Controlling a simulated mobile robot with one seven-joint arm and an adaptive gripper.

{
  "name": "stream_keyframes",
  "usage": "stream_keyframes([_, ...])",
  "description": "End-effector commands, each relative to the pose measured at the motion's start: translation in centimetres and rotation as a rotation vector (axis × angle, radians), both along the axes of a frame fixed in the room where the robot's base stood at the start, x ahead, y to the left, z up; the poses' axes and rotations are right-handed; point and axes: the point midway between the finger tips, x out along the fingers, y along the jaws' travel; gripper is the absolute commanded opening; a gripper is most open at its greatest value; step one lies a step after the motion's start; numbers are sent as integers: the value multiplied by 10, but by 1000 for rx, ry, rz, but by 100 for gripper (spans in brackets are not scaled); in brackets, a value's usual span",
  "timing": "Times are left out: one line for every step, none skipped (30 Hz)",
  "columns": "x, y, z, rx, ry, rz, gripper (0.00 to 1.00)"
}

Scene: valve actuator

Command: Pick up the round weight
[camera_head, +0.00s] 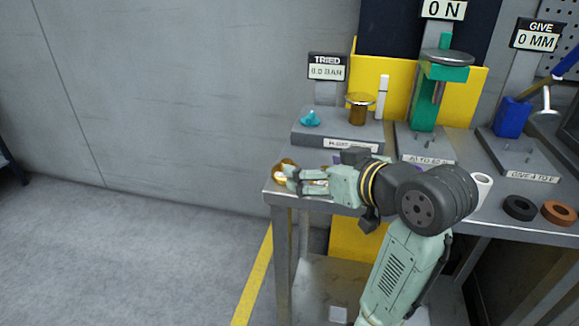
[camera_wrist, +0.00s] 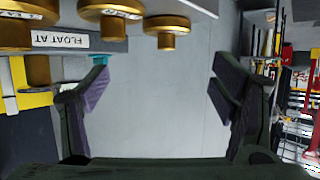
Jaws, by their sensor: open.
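A round brass weight (camera_head: 281,169) shows in the head view at the left front corner of the grey bench, partly hidden by my fingertips. My gripper (camera_head: 294,181) reaches left along the bench front, with its fingers at this weight. In the wrist view, several round brass pieces line the top edge: a small one (camera_wrist: 166,30), a larger one (camera_wrist: 111,18) and one cut off at the left (camera_wrist: 25,12). My gripper (camera_wrist: 160,85) is open there, with nothing between its fingers. Whether the fingers touch the weight in the head view I cannot tell.
The bench (camera_head: 273,188) carries a turquoise valve (camera_head: 310,118) and brass cylinder (camera_head: 358,110), a green press (camera_head: 425,100), a blue block (camera_head: 511,117), a white cup (camera_head: 483,188), and black (camera_head: 519,207) and brown (camera_head: 558,212) rings.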

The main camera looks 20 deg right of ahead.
Motion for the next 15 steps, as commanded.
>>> stream_keyframes([5, 1, -3, 2, 5, 2, 80])
stream_keyframes([9, 2, -5, 2, 6, 3, 80])
stream_keyframes([16, 4, -8, 3, 7, 4, 80])
stream_keyframes([20, 5, -10, 2, 7, 3, 80])
stream_keyframes([25, 6, -12, 3, 6, 3, 80])
stream_keyframes([31, 7, -14, 3, 6, 3, 80])
stream_keyframes([35, 8, -16, 3, 6, 3, 80])
stream_keyframes([38, 8, -17, 3, 4, 3, 80])
stream_keyframes([41, 9, -18, 2, 3, 1, 80])
stream_keyframes([43, 9, -19, 1, 3, 1, 80])
stream_keyframes([45, 10, -20, 1, 3, 1, 80])
stream_keyframes([47, 10, -20, 1, 3, 1, 80])
stream_keyframes([49, 11, -21, 1, 2, 1, 80])
stream_keyframes([51, 12, -22, 1, 2, 1, 80])
stream_keyframes([55, 14, -23, 2, 3, 1, 80])
